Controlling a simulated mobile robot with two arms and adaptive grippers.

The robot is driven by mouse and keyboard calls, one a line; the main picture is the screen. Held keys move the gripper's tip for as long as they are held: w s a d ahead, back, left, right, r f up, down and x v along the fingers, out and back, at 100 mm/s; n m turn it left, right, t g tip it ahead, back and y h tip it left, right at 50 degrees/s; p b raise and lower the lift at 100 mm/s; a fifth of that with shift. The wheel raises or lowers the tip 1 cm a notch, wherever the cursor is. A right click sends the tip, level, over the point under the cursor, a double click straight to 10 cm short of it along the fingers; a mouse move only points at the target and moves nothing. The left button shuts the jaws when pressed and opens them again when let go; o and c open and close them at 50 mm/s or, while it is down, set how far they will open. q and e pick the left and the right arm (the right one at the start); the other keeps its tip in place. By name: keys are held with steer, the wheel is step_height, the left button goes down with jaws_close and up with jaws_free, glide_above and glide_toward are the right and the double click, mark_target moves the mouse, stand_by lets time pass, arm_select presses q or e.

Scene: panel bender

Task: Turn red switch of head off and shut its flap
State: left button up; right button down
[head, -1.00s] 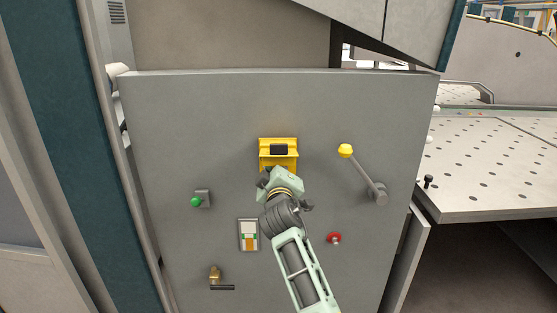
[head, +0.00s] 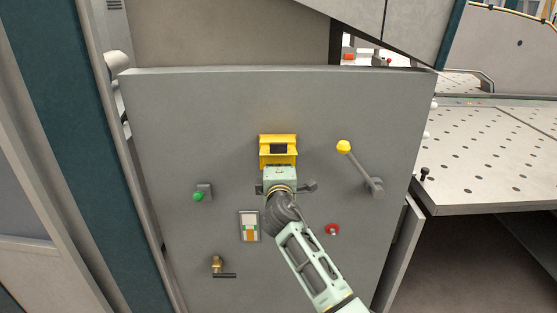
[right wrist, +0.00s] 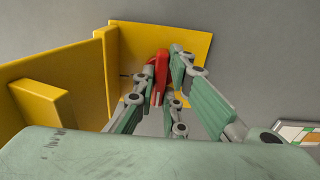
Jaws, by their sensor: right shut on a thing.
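The yellow switch box (head: 291,141) is on the grey panel. Its flap (right wrist: 40,85) stands open, out from the back plate (right wrist: 190,42), in the right wrist view. The red switch (right wrist: 161,66) sits on that plate between the fingers of my right gripper (right wrist: 166,75). My right gripper is shut on the red switch. In the head view my right gripper (head: 279,168) is just below the flap, and its fingertips and the switch are hidden there. My left gripper is not in view.
Around the box on the panel (head: 190,120) are a yellow-knobbed lever (head: 360,167), a green knob (head: 199,195), a red button (head: 332,229), a label card (head: 249,226) and a brass fitting (head: 217,264). A perforated table (head: 480,165) stands to the right.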

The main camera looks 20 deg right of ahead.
steer(key=shift+d, duration=0.1)
stand_by(0.3)
steer(key=c, duration=1.8)
jaws_free()
steer(key=v, duration=1.2)
